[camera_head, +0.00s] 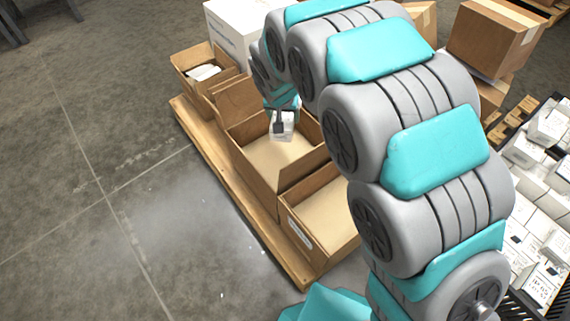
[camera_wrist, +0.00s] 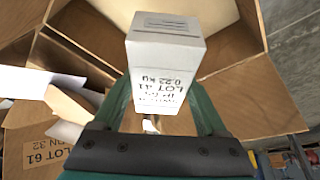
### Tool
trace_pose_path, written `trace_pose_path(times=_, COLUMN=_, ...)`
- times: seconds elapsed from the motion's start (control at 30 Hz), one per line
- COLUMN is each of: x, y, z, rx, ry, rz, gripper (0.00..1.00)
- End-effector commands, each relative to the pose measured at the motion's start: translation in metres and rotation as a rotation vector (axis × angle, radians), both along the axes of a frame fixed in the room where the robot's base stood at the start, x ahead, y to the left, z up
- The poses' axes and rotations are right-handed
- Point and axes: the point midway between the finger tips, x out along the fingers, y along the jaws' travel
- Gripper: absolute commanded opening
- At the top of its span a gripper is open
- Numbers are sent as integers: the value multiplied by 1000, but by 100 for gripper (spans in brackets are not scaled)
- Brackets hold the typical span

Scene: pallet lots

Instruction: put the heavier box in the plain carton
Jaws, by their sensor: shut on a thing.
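My gripper (camera_head: 280,118) is shut on a small white box (camera_head: 283,133). In the wrist view the box (camera_wrist: 166,48) sits between my two teal fingers (camera_wrist: 163,112), and its printing reads LOT 41 and what looks like 0.22 KG. I hold it over the mouth of an open brown carton (camera_head: 253,174), the middle one in a row on a wooden pallet. No label shows on this carton's visible side, and its bare bottom can be seen. I cannot tell how far below its rim the box hangs. A second box to compare weights is not identifiable.
A nearer open carton (camera_head: 299,234) has a white label and looks empty in its visible part. A farther small carton (camera_head: 183,68) holds white items. A large white box (camera_head: 229,30) stands behind. Many white boxes (camera_head: 540,190) lie in a dark crate at right. Floor at left is clear.

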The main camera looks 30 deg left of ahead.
Motion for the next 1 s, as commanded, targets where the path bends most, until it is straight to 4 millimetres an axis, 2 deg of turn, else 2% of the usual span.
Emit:
trace_pose_path(times=0.03, x=0, y=0, z=-22, rx=-2, ry=2, rz=1, gripper=5)
trace_pose_path(times=0.2, x=-1, y=-2, z=-60, rx=-5, ry=3, rz=1, gripper=5)
trace_pose_path(times=0.47, x=-1, y=-1, z=-87, rx=-3, ry=3, rz=1, gripper=5)
trace_pose_path(times=0.7, x=-1, y=-1, z=-127, rx=-2, ry=3, rz=2, gripper=5)
trace_pose_path(times=1.0, x=-1, y=-1, z=-159, rx=0, ry=2, rz=1, gripper=5)
